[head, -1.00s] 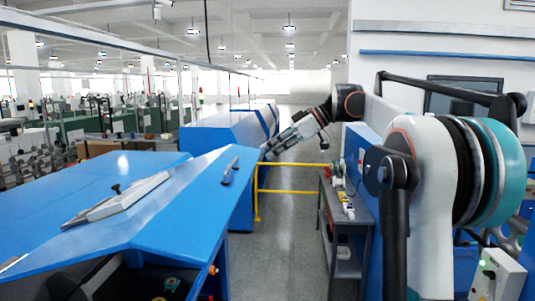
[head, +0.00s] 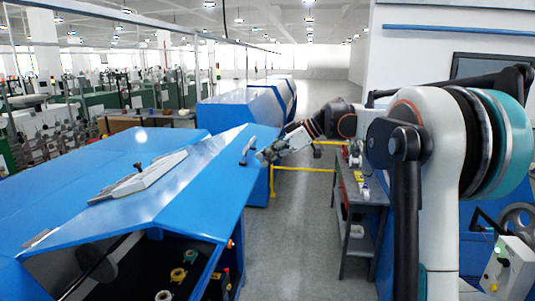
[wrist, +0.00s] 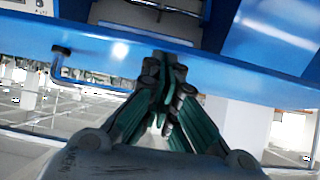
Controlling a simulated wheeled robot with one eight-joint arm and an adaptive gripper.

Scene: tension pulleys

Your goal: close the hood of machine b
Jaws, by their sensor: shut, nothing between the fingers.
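The blue hood (head: 195,185) of the machine, which I take to be machine b, fills the lower left of the head view. It stands raised at the front, with the dark interior and several spools (head: 178,274) showing below. A handle (head: 247,150) sits near its right edge. My gripper (head: 266,155) is at that right edge, just right of the handle. In the wrist view my gripper's fingers (wrist: 165,92) are together and empty, against or just before a blue edge (wrist: 225,62). I cannot tell whether they touch it.
A grey shelf cart (head: 362,205) with small items stands right of the aisle. A yellow rail (head: 305,169) crosses behind my gripper. More blue machines (head: 235,112) stand farther back. The aisle floor (head: 300,240) is clear.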

